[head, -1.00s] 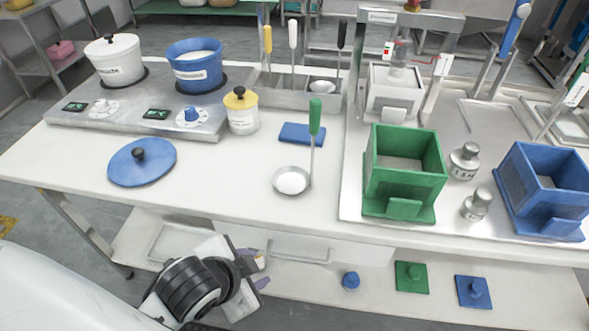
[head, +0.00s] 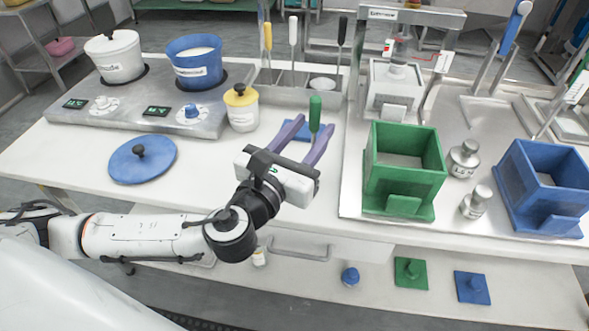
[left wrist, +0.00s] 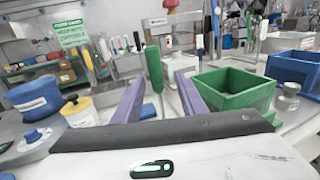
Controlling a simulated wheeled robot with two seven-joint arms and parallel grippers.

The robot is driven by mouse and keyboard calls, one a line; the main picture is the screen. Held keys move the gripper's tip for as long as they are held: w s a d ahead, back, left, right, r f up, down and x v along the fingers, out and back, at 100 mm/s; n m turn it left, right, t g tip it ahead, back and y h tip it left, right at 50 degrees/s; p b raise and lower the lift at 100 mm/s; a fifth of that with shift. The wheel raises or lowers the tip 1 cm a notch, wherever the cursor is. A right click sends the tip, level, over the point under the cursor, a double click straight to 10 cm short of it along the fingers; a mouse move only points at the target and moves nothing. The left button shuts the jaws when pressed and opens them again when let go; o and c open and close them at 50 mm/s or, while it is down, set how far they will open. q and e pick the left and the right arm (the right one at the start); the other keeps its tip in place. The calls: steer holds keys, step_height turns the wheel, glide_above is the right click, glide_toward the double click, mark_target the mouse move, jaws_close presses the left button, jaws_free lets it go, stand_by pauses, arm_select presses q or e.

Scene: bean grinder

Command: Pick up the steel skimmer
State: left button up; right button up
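The skimmer's upright green handle (head: 315,114) stands above the white table in the head view. Its steel head is hidden behind my left gripper (head: 314,124). The gripper is open, with one purple finger on each side of the handle and gaps visible. In the left wrist view the green handle (left wrist: 154,68) also shows between the spread fingers of the left gripper (left wrist: 158,78), slightly nearer the left one. I cannot tell how deep it sits between them. My right gripper is not in view.
A blue pad (head: 296,133) lies just behind the gripper. A green box (head: 403,180) stands close to the right. A yellow-lidded pot (head: 241,108), a blue lid (head: 142,160) and a utensil rack (head: 300,95) are to the left and behind.

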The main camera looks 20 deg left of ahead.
arm_select(q)
steer(key=w, duration=0.6)
steer(key=shift+w, duration=0.4)
steer(key=shift+a, duration=0.1)
jaws_close()
